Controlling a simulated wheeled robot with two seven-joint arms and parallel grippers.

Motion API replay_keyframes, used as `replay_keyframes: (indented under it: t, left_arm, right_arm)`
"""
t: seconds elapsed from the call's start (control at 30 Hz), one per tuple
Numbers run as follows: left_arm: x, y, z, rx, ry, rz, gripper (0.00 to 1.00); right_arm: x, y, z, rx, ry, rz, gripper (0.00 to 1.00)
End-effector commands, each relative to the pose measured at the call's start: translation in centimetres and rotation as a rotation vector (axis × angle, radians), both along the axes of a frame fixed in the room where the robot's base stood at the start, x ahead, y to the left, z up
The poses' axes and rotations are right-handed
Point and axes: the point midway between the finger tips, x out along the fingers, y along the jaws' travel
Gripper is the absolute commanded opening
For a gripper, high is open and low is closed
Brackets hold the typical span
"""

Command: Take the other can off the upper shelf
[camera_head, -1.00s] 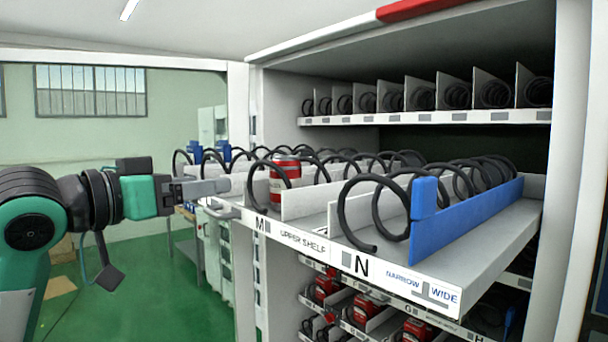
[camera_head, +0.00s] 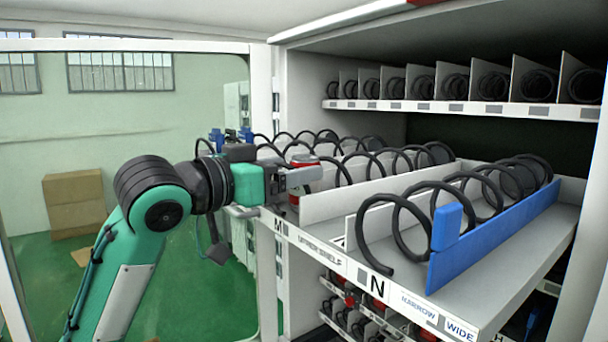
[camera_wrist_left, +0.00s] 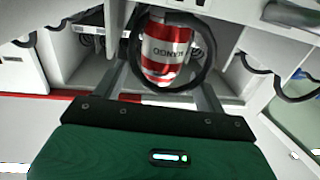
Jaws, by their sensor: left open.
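A red-and-white can (camera_head: 301,160) stands in lane M of the upper shelf (camera_head: 322,258), toward its front, inside a black spiral coil. My left gripper (camera_head: 312,177) is open at the front of that lane and hides part of the can in the head view. In the left wrist view the can (camera_wrist_left: 166,50) lies ahead, between the two fingers of the left gripper (camera_wrist_left: 163,78), with the coil ring around it. I cannot tell whether the fingers touch the can. My right gripper is not in view.
A low white divider (camera_head: 385,190) separates lane M from lane N, whose coil (camera_head: 395,230) stands beside a blue side wall (camera_head: 495,238). Another shelf with coils (camera_head: 470,85) is above. Lower shelves hold red cans.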

Motion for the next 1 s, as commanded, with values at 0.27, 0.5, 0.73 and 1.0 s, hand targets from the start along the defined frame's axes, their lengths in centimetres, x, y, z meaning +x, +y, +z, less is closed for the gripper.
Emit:
replay_keyframes:
  t: [0.27,0.5,0.73,1.0]
  left_arm:
    - [2.2,-2.3,-0.1,-0.001,0.004,-0.002,0.72]
    - [2.6,-2.7,-0.4,0.000,0.000,-0.001,0.72]
    - [2.6,-2.7,-0.3,-0.001,0.001,-0.001,0.45]
    - [2.6,-2.7,-0.3,-0.001,0.001,-0.001,0.21]
  right_arm:
    - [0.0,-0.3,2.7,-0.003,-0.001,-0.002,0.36]
    - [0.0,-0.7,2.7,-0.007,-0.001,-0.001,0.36]
    - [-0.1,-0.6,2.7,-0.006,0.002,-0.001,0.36]
    - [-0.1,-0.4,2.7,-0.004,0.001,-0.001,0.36]
